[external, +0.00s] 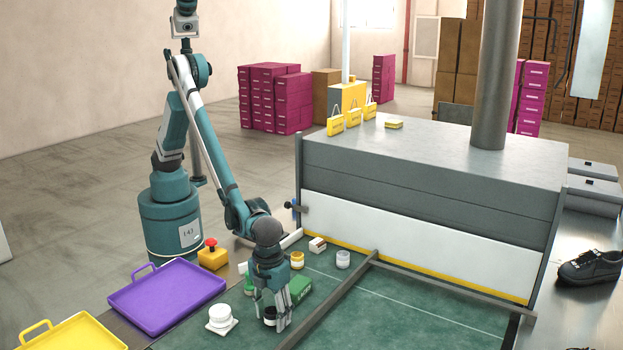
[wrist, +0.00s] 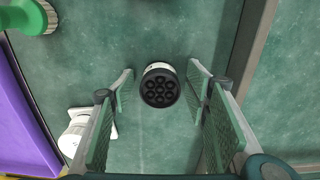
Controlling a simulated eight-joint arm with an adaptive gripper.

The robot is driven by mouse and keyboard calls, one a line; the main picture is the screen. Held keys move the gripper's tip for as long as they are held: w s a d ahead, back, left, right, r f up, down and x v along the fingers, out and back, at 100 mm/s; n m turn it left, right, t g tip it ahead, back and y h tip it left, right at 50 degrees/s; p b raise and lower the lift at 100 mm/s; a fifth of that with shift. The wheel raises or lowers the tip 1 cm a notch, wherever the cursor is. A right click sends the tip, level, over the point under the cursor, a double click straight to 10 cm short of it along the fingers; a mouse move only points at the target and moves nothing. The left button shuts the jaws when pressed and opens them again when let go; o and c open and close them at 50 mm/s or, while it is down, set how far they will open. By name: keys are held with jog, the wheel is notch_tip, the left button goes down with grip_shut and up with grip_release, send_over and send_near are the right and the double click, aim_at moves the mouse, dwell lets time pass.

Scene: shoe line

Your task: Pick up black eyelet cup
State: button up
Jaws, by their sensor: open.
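The black eyelet cup (wrist: 160,88) stands on the green mat in the middle of the wrist view. It has a white rim and a dark top with several round hollows. My gripper (wrist: 161,80) is open, with one finger to the left of the cup and one to the right. Gaps show between the cup and both finger pads. In the external view my gripper (external: 272,312) points down at the mat, and the cup (external: 270,318) shows partly between its fingers.
A white round item (external: 220,318) stands to the left of my gripper. A purple tray (external: 165,297) lies left. A dark rail (external: 335,297) runs along the right.

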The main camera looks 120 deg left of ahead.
aim_at(271, 311)
jog(key=shift+c, duration=0.2)
dwell(0.4)
jog(key=c, duration=1)
jog(key=shift+r+p, duration=0.95)
jog(key=shift+r, duration=4.05)
